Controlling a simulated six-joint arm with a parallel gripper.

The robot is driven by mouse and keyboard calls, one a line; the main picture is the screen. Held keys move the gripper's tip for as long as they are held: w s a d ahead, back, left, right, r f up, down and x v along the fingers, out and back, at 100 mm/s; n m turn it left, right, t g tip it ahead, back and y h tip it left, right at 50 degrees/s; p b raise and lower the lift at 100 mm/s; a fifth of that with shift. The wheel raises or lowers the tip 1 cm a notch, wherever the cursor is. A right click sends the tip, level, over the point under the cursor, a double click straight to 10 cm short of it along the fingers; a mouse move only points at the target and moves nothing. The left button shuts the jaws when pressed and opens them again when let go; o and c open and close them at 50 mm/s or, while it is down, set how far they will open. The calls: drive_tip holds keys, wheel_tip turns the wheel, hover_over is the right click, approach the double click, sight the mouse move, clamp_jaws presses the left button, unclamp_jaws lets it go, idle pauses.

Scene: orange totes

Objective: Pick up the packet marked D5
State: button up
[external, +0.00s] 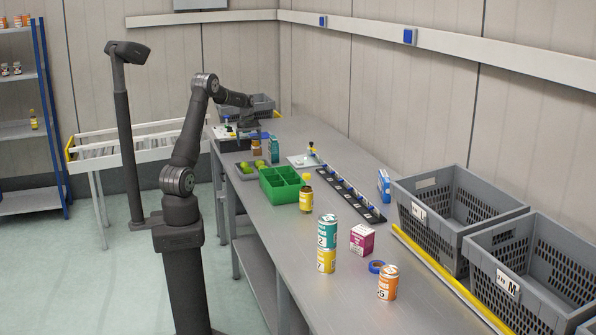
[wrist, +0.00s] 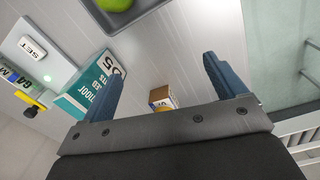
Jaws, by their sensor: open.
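The packet marked D5 is a teal and white box (wrist: 88,86). It lies left of centre in the wrist view, its mark turned on its side. In the external view a teal box (external: 274,150) stands on the bench beyond the green divided bin. My gripper (external: 249,124) is above the far part of the bench, beyond and left of that box. In the wrist view my gripper (wrist: 162,80) is open, and its left finger overlaps the packet's right edge; I cannot tell whether they touch.
Grey totes (external: 440,205) line the right side.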

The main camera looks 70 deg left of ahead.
sight(274, 137)
drive_tip(key=w+r+m+t, duration=0.4)
drive_tip(key=w+r+m, duration=0.4)
drive_tip(key=r+m, duration=0.65)
drive_tip(key=shift+m, duration=0.65)
drive_tip(key=x, duration=1.3)
drive_tip(key=shift+s+d+f, duration=0.2)
drive_tip(key=shift+s+d, duration=0.15)
drive_tip(key=shift+s+a+x, duration=0.1)
drive_tip(key=shift+s+x, duration=0.05)
drive_tip(key=shift+x, duration=0.75)
drive_tip(key=shift+s+a+x, duration=0.1)
drive_tip(key=shift+s+x, duration=0.05)
drive_tip(key=shift+x, duration=0.75)
drive_tip(key=shift+s+a+x, duration=0.1)
drive_tip(key=shift+s+x, duration=0.05)
drive_tip(key=shift+x, duration=0.75)
drive_tip(key=shift+f, duration=0.1)
drive_tip(key=c, duration=1.1)
drive_tip(key=shift+c, duration=0.2)
